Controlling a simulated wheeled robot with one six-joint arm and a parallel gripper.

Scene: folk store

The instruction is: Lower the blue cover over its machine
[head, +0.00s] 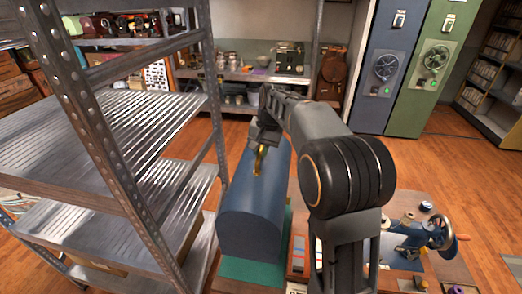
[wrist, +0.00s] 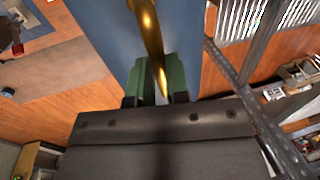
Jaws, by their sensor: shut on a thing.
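The blue cover (head: 250,208) is a long box with a rounded top and a brass handle (head: 259,160) on it. My gripper (head: 262,146) is shut on this handle. In the wrist view the brass handle (wrist: 150,35) runs between my green fingertips (wrist: 160,68), with the blue cover (wrist: 100,25) behind. The cover looks upright, over or on a green mat (head: 250,271); I cannot tell whether it touches the mat. The sewing machine (head: 408,238), blue with a handwheel, stands uncovered on the wooden table to the right, partly hidden by my arm.
A metal shelf rack (head: 110,135) stands close on the cover's left. Thread spools and small items lie around the machine on the table (head: 395,205). Blue (head: 382,65) and green (head: 432,65) cabinets stand at the back. Open wooden floor lies to the right.

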